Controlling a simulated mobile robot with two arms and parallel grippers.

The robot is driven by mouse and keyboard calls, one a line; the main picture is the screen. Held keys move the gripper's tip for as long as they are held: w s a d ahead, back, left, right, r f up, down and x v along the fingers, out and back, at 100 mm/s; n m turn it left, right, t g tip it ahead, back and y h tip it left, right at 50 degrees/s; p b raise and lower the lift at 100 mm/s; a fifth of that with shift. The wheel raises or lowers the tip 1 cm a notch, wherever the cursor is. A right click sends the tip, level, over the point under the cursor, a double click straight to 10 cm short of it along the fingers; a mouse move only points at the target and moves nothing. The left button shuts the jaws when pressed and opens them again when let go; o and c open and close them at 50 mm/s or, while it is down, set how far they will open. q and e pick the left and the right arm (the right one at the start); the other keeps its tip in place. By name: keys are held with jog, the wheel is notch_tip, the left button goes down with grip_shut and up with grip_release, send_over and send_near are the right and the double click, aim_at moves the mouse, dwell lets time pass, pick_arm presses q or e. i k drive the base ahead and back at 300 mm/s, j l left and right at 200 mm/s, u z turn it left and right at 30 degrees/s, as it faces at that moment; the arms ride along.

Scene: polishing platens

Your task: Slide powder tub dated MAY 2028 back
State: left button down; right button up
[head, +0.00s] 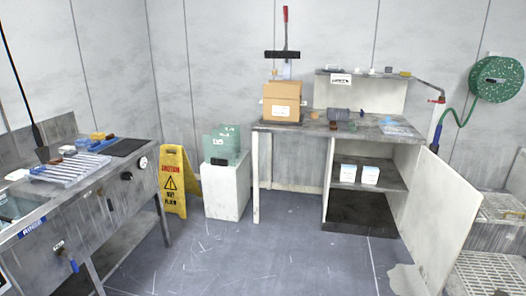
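Two small white tubs with pale labels stand side by side on the inner shelf of the open cabinet under the bench. One is the left tub (348,174) and the other is the right tub (370,175). Their labels are too small to read, so I cannot tell which one is dated MAY 2028. The cabinet shelf (385,183) is bare beside and in front of them. Neither of my grippers is in view.
The cabinet door (437,225) stands open to the right. A yellow caution sign (173,182) and a white pedestal (228,191) with a green bin (222,143) stand left of the bench. A brown box (283,101) is on the bench. The middle floor (280,255) is clear.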

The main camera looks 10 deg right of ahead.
aim_at(347, 172)
jog(key=i+l+z, duration=0.2)
jog(key=i+z, duration=0.2)
jog(key=i, duration=0.45)
jog(key=i+j+z, duration=0.1)
jog(key=i+z, duration=0.35)
jog(key=i, duration=0.4)
